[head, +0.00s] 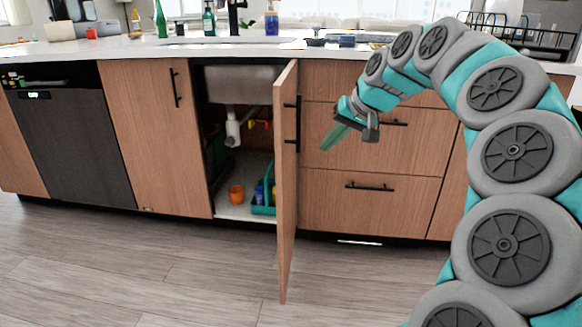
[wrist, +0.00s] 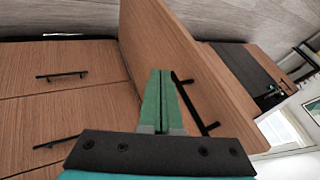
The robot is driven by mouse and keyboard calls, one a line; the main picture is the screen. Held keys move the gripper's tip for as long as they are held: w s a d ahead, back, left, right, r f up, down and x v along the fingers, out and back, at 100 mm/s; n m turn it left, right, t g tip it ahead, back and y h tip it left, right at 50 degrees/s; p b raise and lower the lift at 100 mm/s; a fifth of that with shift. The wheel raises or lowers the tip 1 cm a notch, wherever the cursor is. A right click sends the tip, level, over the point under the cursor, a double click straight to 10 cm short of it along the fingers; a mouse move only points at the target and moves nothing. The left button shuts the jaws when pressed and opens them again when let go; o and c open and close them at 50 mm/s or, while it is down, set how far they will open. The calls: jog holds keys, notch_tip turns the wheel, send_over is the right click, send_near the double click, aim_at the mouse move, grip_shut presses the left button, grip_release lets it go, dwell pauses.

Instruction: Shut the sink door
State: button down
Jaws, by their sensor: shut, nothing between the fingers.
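The sink door (head: 287,200) is a wooden cabinet door that stands open, swung out from the island toward me. Its dark bar handle (head: 298,124) is on the face turned to the right. My gripper (head: 331,141) is on the right of the door, shut and empty, in front of the drawers. In the wrist view the shut green fingers (wrist: 161,85) point at the door (wrist: 190,70), with its handle (wrist: 194,103) just right of them. I cannot tell whether the fingers touch the door.
The open cabinet shows a sink basin, a white pipe (head: 232,130), an orange cup (head: 236,193) and a teal caddy (head: 263,200). Drawers (head: 375,140) with bar handles are right of the door. A closed door (head: 150,130) and dark dishwasher (head: 75,140) are left. The floor in front is clear.

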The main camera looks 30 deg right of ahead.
send_near(284, 173)
notch_tip(284, 173, down, 4)
jog(key=d, duration=0.3)
jog(key=shift+w+a, duration=0.75)
jog(key=shift+a, duration=0.15)
jog(key=shift+w+a, duration=0.75)
jog(key=shift+a, duration=0.2)
